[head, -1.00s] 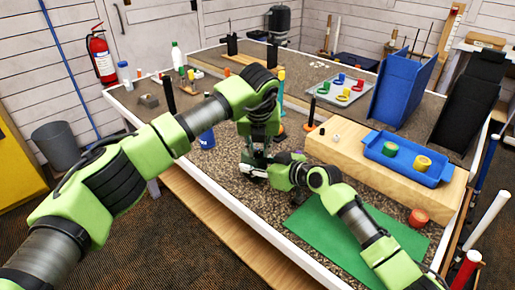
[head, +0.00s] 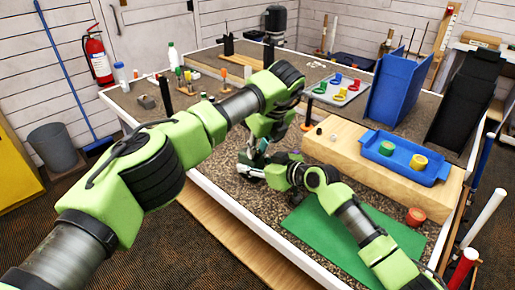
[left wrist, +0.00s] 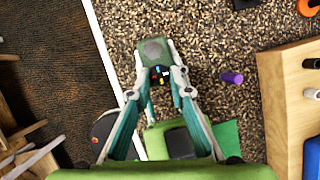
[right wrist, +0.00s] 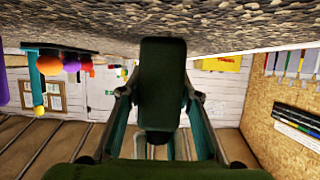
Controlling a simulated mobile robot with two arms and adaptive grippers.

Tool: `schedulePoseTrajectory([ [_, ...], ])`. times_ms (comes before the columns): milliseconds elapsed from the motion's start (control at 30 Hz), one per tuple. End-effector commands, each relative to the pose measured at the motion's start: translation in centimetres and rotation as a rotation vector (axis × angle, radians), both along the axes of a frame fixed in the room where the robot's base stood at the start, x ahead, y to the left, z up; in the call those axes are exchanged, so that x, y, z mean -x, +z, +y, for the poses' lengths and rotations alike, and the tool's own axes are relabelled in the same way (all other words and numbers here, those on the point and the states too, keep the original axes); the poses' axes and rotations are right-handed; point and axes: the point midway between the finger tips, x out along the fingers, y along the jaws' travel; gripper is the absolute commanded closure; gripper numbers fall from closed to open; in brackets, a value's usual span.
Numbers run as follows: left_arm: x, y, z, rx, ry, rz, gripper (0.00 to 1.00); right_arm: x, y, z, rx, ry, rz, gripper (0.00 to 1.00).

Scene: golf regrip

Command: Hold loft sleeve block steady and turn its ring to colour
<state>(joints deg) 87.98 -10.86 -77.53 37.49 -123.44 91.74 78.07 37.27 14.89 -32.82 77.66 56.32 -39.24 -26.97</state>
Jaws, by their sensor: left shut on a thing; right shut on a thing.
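In the left wrist view a green block (left wrist: 152,50) with a grey disc on top sits at my left fingertips. A small dark part with coloured marks (left wrist: 160,76), apparently the ring, lies between the fingers of my left gripper (left wrist: 162,72), which is shut on it from above. In the right wrist view the dark green block (right wrist: 163,85) stands between the fingers of my right gripper (right wrist: 160,93), which is shut on it from the side. In the head view both grippers meet at the bench's near left, hiding most of the block and ring.
A purple cylinder (left wrist: 232,78) lies right of the grippers. A wooden platform (head: 340,150) carries a blue tray (head: 437,172) with green and yellow cylinders. A green mat (head: 320,232) and a red cylinder (head: 416,217) lie in front. The bench's white edge (left wrist: 105,50) runs close on the left.

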Motion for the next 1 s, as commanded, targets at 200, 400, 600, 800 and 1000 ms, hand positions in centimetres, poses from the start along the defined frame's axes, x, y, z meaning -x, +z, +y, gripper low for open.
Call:
schedulePoseTrajectory([
  [200, 0.0, 0.0, -0.1, 0.001, 0.004, 0.001, 1.0, 0.0, 0.0, 0.0, 0.0, 0.0, 0.001, 0.94],
  [400, 0.1, 0.0, -0.1, 0.001, 0.003, 0.001, 0.78, 0.0, -0.1, 0.0, 0.0, 0.0, 0.001, 0.94],
  [600, 0.0, 0.0, -0.1, 0.0, 0.003, 0.0, 0.64, 0.0, 0.0, 0.0, 0.0, 0.0, 0.001, 0.94],
  [800, 0.0, 0.1, -0.1, 0.0, 0.003, 0.0, 0.64, 0.0, 0.0, 0.0, 0.0, 0.0, 0.001, 0.94],
  [1000, 0.6, 2.1, -0.5, 0.0, 0.001, -0.003, 0.64, 0.0, 0.0, 0.0, 0.0, 0.0, 0.001, 0.94],
])
